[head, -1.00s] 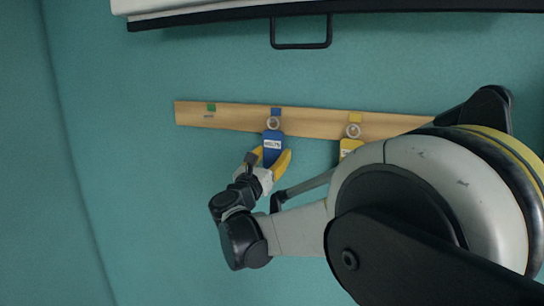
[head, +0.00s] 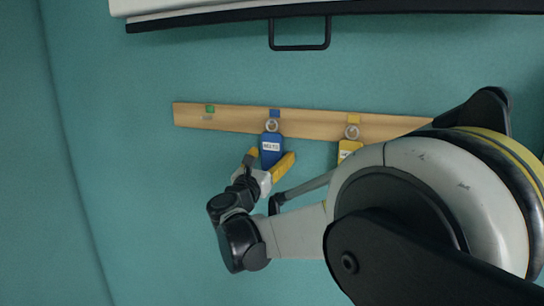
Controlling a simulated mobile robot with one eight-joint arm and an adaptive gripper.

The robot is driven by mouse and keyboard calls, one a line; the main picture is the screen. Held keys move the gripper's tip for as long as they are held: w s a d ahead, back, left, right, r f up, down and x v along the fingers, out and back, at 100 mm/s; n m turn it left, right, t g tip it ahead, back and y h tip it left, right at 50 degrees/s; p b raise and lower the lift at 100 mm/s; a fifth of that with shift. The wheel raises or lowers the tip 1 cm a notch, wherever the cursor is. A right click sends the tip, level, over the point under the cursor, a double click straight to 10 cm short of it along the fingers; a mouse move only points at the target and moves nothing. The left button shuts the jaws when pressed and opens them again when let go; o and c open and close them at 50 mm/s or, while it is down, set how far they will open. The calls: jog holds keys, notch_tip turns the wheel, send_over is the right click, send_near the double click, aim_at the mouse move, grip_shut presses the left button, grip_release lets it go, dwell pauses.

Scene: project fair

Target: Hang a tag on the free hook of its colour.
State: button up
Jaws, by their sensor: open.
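A wooden rail (head: 232,118) on the teal wall bears a green marker (head: 210,108), a blue marker (head: 275,113) and a yellow marker (head: 354,118). The blue tag (head: 271,155) hangs by its ring under the blue marker. The yellow tag (head: 346,148) hangs under the yellow marker, partly hidden by my arm. A small hook (head: 208,117) under the green marker has no tag on it. My gripper (head: 270,159) is open, with its yellow fingers apart on either side of the blue tag's lower part.
A white case or panel with a black edge and black handle (head: 300,47) is above the rail. My arm covers the rail's right end. The wall left of my gripper is clear.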

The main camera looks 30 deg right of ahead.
jog(key=v, duration=1.2)
jog(key=s+d+f+m+g+y+b, duration=0.1)
jog(key=s+f+m+y+b, duration=0.2)
jog(key=f+b, duration=0.45)
jog(key=s+d+f+m+g+y+b, duration=0.15)
jog(key=s+f+m+b, duration=0.25)
jog(key=f, duration=0.7)
jog(key=s+f+m+g+y+b, duration=0.2)
jog(key=s+f+m+b, duration=0.15)
jog(key=f+b, duration=0.45)
jog(key=s+a+f+m+y+b, duration=0.3)
jog(key=a+f+m+b, duration=0.1)
jog(key=f, duration=0.5)
jog(key=s+a+f+m+y+b, duration=0.3)
jog(key=s+a+f+m+b, duration=0.1)
jog(key=f, duration=0.6)
jog(key=s+a+f+m+y+b, duration=0.3)
jog(key=f+m+b, duration=0.4)
jog(key=f, duration=0.3)
jog(key=s+a+g+b, duration=0.1)
jog(key=a, duration=0.1)
jog(key=shift+a, duration=0.35)
jog(key=shift+s+y, duration=0.1)
jog(key=shift+y, duration=0.15)
